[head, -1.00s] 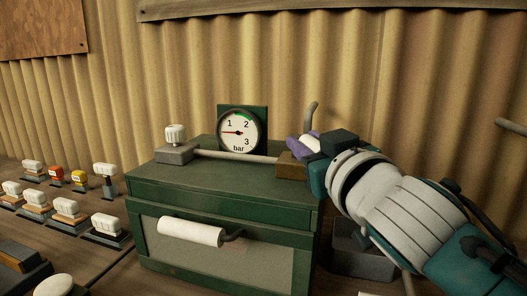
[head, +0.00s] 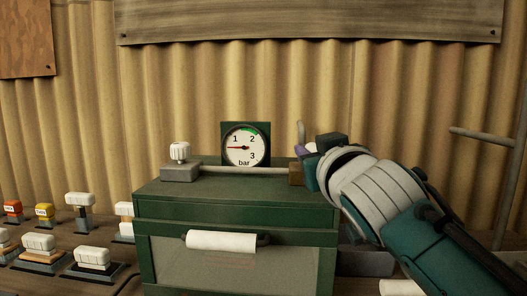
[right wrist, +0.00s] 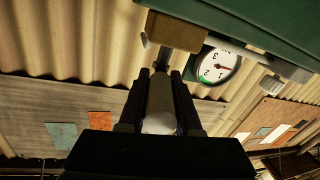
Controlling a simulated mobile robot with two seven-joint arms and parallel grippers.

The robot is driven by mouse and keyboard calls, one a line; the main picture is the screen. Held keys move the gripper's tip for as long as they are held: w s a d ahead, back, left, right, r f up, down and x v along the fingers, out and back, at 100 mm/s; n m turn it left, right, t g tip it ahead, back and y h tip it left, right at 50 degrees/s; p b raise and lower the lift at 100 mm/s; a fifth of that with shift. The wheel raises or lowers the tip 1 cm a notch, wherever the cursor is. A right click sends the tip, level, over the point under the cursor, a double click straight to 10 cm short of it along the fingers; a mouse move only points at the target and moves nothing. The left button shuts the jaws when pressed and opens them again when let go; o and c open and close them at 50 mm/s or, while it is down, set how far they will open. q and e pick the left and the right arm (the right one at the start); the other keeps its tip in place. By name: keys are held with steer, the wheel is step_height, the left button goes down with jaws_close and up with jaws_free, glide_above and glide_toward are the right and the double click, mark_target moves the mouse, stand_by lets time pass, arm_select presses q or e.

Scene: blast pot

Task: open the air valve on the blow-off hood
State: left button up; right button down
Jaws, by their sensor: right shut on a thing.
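The blow-off hood (head: 236,212) is a green cabinet with a round pressure gauge (head: 244,147) on top, its needle pointing left near 1 bar. A grey pipe runs along the top to a brass valve block (head: 296,173) at the right end. My right gripper (head: 306,151) is at this block, its purple fingers mostly hidden behind the wrist. In the right wrist view the fingers are shut on the pale valve lever (right wrist: 160,105), which reaches out from the brass block (right wrist: 176,31). My left gripper is not in view.
A white knob (head: 180,152) on a grey block stands at the pipe's left end. The hood front has a white bar handle (head: 220,241). Several stamp-like pieces with white, orange and yellow tops stand on the bench at left. A corrugated wall (head: 350,90) closes the back.

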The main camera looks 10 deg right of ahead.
steer(key=c, duration=0.6)
jaws_free()
steer(key=shift+s, duration=0.3)
steer(key=s+a, duration=0.1)
steer(key=s, duration=0.8)
steer(key=shift+s, duration=0.15)
steer(key=shift+a, duration=0.1)
